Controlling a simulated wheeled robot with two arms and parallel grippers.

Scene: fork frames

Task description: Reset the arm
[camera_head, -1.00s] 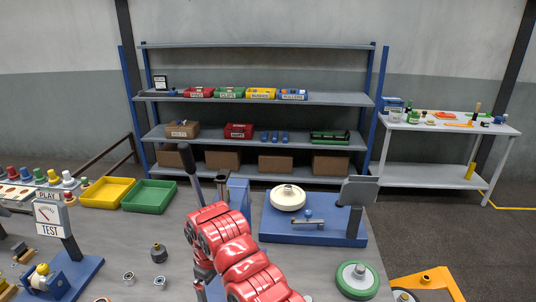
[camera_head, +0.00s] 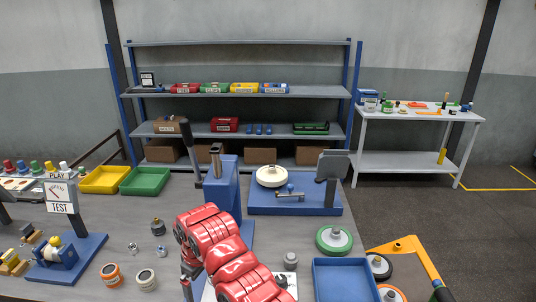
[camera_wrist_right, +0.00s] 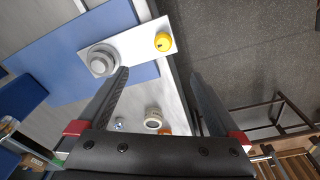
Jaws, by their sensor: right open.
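My right arm (camera_head: 218,245), red, reaches in from the bottom of the head view over the grey workbench (camera_head: 205,292). Its jaws cannot be made out clearly there. In the right wrist view my right gripper (camera_wrist_right: 160,74) is open, with nothing between its two dark fingers. Beyond the left fingertip is a white plate (camera_wrist_right: 128,45) with a grey round knob (camera_wrist_right: 101,60) and a yellow button (camera_wrist_right: 163,42). My left gripper is not in view.
A blue press (camera_head: 221,185) stands just behind my arm. A blue fixture with a white disc (camera_head: 271,176), a green-rimmed wheel (camera_head: 334,240) and a blue tray (camera_head: 342,281) are on the right. Yellow (camera_head: 105,180) and green (camera_head: 145,181) bins and a TEST gauge (camera_head: 60,194) are on the left.

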